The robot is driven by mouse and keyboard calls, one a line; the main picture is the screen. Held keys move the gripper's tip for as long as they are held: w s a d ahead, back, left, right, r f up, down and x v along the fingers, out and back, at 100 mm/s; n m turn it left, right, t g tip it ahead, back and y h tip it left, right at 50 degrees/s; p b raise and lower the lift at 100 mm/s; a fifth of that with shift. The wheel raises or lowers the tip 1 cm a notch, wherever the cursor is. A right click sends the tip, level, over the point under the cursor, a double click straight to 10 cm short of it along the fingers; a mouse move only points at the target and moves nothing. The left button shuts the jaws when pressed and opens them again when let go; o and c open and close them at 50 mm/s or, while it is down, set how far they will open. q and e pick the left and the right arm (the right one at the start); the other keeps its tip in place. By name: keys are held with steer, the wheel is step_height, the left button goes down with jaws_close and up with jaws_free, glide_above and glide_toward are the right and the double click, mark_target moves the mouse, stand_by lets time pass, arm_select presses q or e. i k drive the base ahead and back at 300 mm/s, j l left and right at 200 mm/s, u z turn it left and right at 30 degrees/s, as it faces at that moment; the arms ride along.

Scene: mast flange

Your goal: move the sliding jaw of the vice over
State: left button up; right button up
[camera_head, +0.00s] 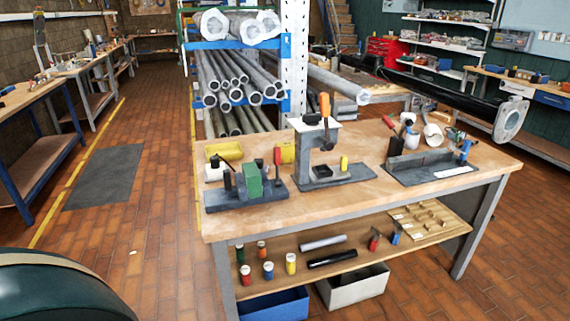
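On the wooden workbench (350,198), a low grey fixture (222,198) at the left end looks like the vice. A green block (253,181) stands upright on it, with dark upright posts to either side. Which part is the sliding jaw is too small to tell. A second long grey fixture (432,166) with a blue handle (465,151) and a red handle (389,121) sits at the right end of the bench. Neither of my grippers is in view.
A grey press (325,140) with an orange handle stands mid-bench. A yellow bin (224,151) lies behind the left fixture. A pipe rack (290,75) stands behind the bench. The lower shelf holds several cans and bars.

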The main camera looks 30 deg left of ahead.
mark_target(240, 188)
steer(key=u, duration=1.4)
steer(key=i+l+u, duration=0.1)
steer(key=i, duration=0.3)
steer(key=i+l+u, duration=0.1)
steer(key=i, duration=0.3)
steer(key=i+l+u, duration=0.1)
steer(key=i+l, duration=0.15)
steer(key=l, duration=0.15)
steer(key=i+j, duration=0.1)
